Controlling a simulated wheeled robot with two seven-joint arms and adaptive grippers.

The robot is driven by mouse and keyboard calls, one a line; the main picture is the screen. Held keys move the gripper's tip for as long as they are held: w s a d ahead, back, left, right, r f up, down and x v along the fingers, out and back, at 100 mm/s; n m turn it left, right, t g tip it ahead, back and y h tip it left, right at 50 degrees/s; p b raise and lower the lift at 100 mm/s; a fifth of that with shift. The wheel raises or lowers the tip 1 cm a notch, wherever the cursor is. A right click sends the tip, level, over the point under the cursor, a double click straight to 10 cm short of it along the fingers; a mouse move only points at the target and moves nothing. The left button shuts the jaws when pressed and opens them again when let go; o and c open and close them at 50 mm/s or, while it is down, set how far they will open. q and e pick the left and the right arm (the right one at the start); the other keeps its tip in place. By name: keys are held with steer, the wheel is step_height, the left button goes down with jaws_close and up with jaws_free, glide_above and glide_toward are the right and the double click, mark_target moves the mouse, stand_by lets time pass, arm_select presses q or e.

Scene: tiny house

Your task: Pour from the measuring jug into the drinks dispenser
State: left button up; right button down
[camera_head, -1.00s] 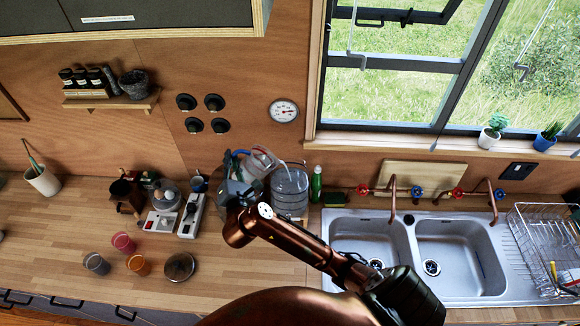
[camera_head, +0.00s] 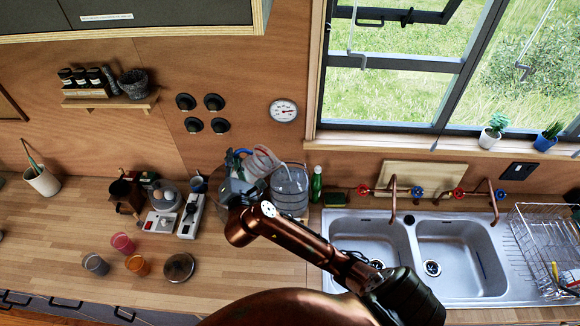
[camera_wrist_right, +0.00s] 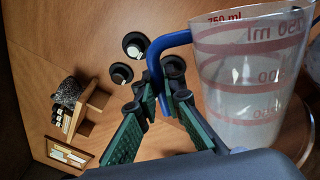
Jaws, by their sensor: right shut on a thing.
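The clear measuring jug (camera_head: 262,162) with red markings is tilted to the right, its mouth at the top of the drinks dispenser. The jug also shows large in the right wrist view (camera_wrist_right: 245,85). My right gripper (camera_wrist_right: 160,92) is shut on the jug's blue handle (camera_wrist_right: 153,65). In the head view my right gripper (camera_head: 236,166) is partly hidden by my own arm. The clear drinks dispenser (camera_head: 290,190) stands on the counter left of the sink; its lower left is partly hidden. I cannot tell the liquid level in either. My left gripper is not in view.
A green bottle (camera_head: 317,184) stands close right of the dispenser, before the double sink (camera_head: 415,250). Left of my arm are a white scale (camera_head: 161,222), several coloured cups (camera_head: 123,243) and a round dark lid (camera_head: 179,267). The far-left counter is mostly clear.

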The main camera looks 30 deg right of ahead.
steer(key=shift+d+r, duration=0.2)
stand_by(0.4)
steer(key=shift+s+d+r+m, duration=0.25)
steer(key=shift+d+r+m, duration=0.35)
steer(key=shift+r+m, duration=0.35)
steer(key=shift+s+d+r+m, duration=0.25)
steer(key=shift+d+r+m, duration=0.3)
steer(key=shift+r+m, duration=0.35)
stand_by(4.4)
